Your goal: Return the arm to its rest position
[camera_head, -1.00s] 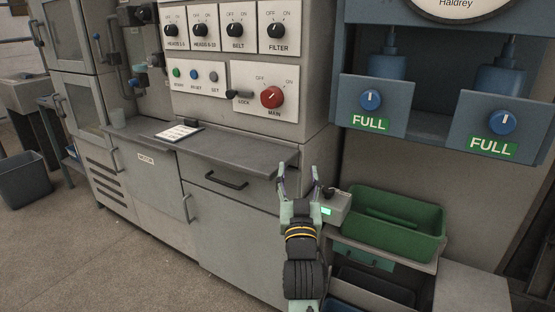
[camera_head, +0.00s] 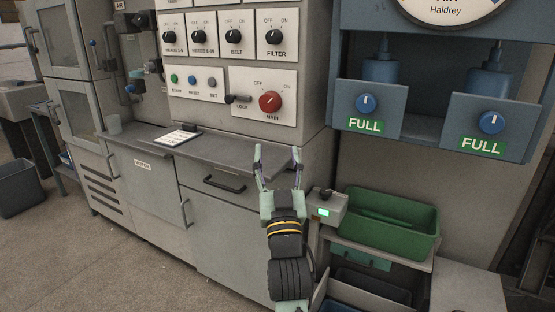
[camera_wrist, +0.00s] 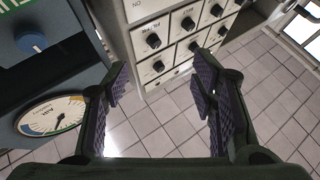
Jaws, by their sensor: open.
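My gripper (camera_head: 278,168) is open and empty in the head view. Its two fingers point up and away from my body, in front of the grey cabinet's drawer front and the right end of the counter. Nothing is between the fingers.
A green bin (camera_head: 390,222) and a small box with a lit green display (camera_head: 325,208) stand close to the right of my gripper. The grey counter (camera_head: 215,148) holds a clipboard (camera_head: 177,138). A switch panel (camera_head: 262,97) rises above. Open floor (camera_head: 120,260) lies at left.

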